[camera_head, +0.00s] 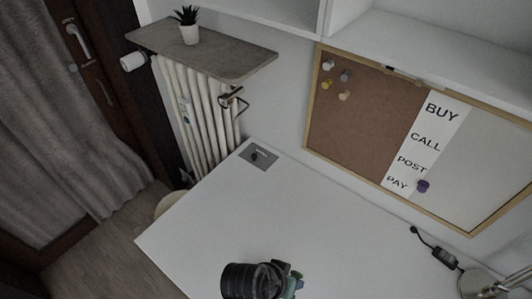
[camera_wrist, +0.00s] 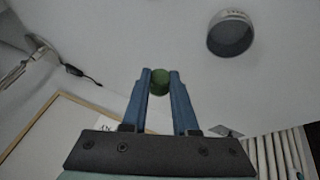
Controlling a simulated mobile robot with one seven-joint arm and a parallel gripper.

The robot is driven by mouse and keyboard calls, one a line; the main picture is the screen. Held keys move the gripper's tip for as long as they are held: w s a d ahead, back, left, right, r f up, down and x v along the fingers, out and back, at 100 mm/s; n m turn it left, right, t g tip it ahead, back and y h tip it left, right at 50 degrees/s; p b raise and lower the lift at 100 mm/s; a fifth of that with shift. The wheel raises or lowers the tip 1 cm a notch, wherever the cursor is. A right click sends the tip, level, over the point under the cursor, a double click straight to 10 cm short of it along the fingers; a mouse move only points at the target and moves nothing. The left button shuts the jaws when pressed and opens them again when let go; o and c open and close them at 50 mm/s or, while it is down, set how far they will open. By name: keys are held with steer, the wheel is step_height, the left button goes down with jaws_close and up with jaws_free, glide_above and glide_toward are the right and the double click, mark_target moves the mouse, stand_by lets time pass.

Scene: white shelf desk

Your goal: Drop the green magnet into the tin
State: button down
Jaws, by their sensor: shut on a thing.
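My gripper (camera_wrist: 160,76) has two blue fingers, shut on the green magnet (camera_wrist: 160,84), a small dark green cylinder between the fingertips in the wrist view. The tin (camera_wrist: 230,36) is a round grey container with a dark inside, on the white surface. It shows at the upper right of the wrist view, beyond and to the right of the fingertips, apart from the magnet.
The white desk (camera_head: 230,215) is mostly clear, with a grey socket plate (camera_head: 259,156) at its back corner. A framed board (camera_head: 345,125) with several magnets hangs behind. A black cable box (camera_head: 444,257) and lamp (camera_head: 480,284) are at right. A radiator (camera_head: 200,120) stands beyond.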

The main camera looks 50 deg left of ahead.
steer(key=s+a+r+n+y+p, duration=0.1)
steer(key=s+a+n, duration=0.1)
steer(key=s+a, duration=0.25)
step_height(320, 180, down, 6)
steer(key=b, duration=0.6)
steer(key=shift+w+a, duration=0.2)
steer(key=shift+a, duration=0.05)
steer(key=c, duration=0.6)
jaws_free()
steer(key=shift+r, duration=0.1)
steer(key=v, duration=1.3)
steer(key=shift+p, duration=0.45)
steer(key=shift+d, duration=0.15)
